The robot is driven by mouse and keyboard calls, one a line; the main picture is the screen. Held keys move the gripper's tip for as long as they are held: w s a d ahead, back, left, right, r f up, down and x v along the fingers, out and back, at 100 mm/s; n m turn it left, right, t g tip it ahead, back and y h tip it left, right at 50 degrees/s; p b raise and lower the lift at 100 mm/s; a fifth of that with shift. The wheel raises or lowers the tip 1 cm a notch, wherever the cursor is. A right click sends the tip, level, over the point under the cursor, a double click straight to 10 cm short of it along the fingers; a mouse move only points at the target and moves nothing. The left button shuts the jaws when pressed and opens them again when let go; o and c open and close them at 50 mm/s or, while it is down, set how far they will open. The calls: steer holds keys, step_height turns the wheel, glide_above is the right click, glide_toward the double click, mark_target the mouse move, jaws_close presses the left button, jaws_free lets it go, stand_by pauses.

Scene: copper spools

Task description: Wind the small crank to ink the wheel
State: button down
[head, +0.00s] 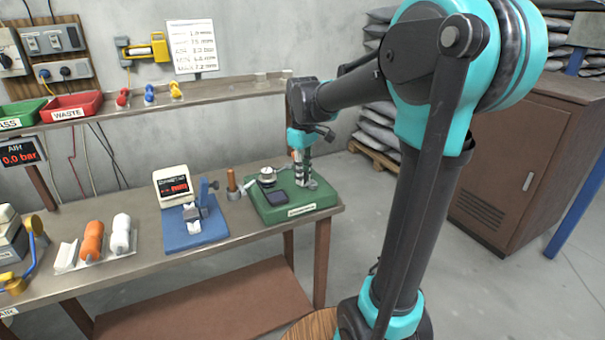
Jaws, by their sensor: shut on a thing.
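A green base (295,212) with a label on its front stands at the right end of the workbench. On it are a round silver part (267,175), a dark square pad (273,197) and a small metal piece (312,184). My gripper (299,179) points down over the back right of this base and is shut on a small part there. That part is mostly hidden by the fingers; it stands where the small crank would be, but its shape is too small to make out. I cannot tell which part is the wheel.
Left of the green base are a copper-coloured post (231,181), a blue fixture (193,229) and a white display (173,186). Orange and white spools (92,238) lie farther left. A shelf (200,93) with red and green bins runs behind. The bench's front right corner is clear.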

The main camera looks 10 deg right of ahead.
steer(key=shift+s+n, duration=0.15)
steer(key=shift+n, duration=0.45)
steer(key=c, duration=1.4)
jaws_free()
step_height(320, 180, up, 12)
steer(key=shift+s, duration=0.1)
